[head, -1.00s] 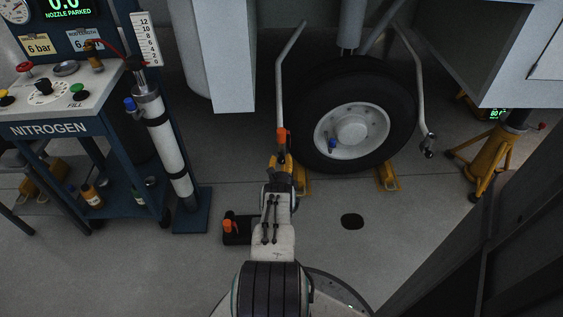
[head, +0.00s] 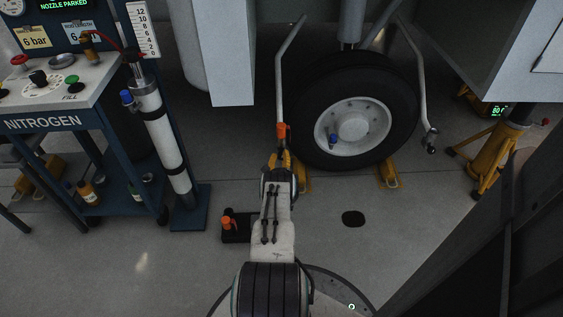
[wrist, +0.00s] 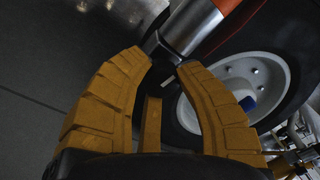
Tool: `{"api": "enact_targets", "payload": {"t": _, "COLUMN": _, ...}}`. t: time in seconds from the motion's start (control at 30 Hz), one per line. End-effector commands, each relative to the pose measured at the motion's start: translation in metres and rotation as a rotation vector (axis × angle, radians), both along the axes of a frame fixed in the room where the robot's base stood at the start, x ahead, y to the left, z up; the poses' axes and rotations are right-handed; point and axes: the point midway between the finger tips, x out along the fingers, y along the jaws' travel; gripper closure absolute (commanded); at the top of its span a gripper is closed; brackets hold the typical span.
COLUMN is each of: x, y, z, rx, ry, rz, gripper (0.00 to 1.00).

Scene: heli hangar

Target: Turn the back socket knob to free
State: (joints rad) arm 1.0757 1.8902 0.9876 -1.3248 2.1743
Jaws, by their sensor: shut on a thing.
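The exact contact and the knob's setting are hard to make out.
The aircraft wheel (head: 354,122) stands right of the gripper, with yellow chocks (head: 388,175). A black block (head: 236,228) with another orange knob lies on the floor. The nitrogen cart (head: 70,150) is at left, a yellow jack stand (head: 490,160) at right.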

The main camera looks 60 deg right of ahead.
Motion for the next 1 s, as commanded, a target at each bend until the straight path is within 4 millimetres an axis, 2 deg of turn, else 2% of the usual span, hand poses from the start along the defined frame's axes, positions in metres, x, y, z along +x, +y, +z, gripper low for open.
{"api": "enact_targets", "payload": {"t": 0.23, "x": 0.0034, "y": -0.0003, "z": 0.0, "rx": -0.073, "ry": 0.104, "rz": 0.001, "gripper": 1.0}}
{"api": "enact_targets", "payload": {"t": 0.63, "x": 0.0043, "y": 0.0003, "z": 0.0035, "rx": -0.084, "ry": 0.12, "rz": 0.003, "gripper": 1.0}}
{"api": "enact_targets", "payload": {"t": 0.67, "x": 0.0044, "y": 0.0003, "z": 0.0035, "rx": -0.084, "ry": 0.12, "rz": 0.003, "gripper": 0.67}}
{"api": "enact_targets", "payload": {"t": 0.9, "x": 0.0026, "y": 0.0003, "z": 0.0021, "rx": -0.081, "ry": 0.12, "rz": 0.0, "gripper": 0.45}}
{"api": "enact_targets", "payload": {"t": 1.0, "x": 0.0021, "y": 0.0004, "z": 0.0015, "rx": -0.08, "ry": 0.12, "rz": -0.001, "gripper": 0.43}}
